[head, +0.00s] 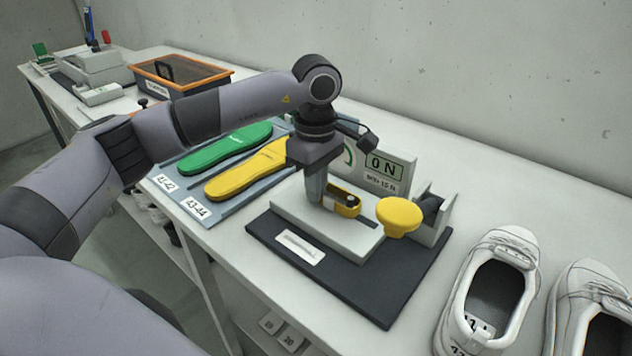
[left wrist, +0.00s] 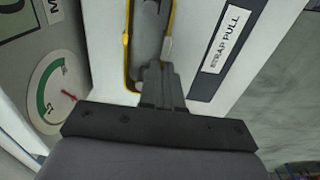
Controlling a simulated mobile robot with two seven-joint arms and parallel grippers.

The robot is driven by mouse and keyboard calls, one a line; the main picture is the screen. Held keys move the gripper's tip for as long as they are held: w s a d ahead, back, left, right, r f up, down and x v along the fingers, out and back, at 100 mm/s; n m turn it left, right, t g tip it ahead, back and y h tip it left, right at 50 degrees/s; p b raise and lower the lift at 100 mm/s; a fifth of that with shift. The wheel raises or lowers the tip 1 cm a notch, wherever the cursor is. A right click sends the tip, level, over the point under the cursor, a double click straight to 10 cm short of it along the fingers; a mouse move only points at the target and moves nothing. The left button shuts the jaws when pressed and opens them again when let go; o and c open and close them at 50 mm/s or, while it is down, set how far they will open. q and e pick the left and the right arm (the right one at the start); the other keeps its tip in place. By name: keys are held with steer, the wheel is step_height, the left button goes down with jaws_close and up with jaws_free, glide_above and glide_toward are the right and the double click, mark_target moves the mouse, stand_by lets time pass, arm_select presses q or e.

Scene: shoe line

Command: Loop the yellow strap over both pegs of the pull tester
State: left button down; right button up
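The yellow strap (head: 345,209) is a narrow loop on the white block of the pull tester (head: 355,252). Its right end lies around a small peg (head: 352,199). In the left wrist view the strap (left wrist: 127,55) runs along both sides of a grey part and bends in at my fingers. My left gripper (head: 315,195) points down at the strap's left end; in the left wrist view its fingers (left wrist: 160,78) are close together and look shut on the strap. My right gripper is not in view.
A yellow knob (head: 399,215) stands right of the strap. Green (head: 226,148) and yellow (head: 249,172) insoles lie left on a tray. White shoes (head: 490,290) stand right. An orange-rimmed box (head: 180,75) is farther back.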

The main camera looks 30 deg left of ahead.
arm_select(q)
steer(key=c, duration=1.3)
jaws_free()
steer(key=shift+s, duration=0.1)
steer(key=shift+o, duration=0.2)
steer(key=shift+r, duration=0.15)
steer(key=shift+r, duration=0.25)
step_height(320, 180, up, 5)
steer(key=shift+d+r, duration=0.1)
steer(key=shift+r, duration=0.6)
steer(key=shift+s, duration=0.1)
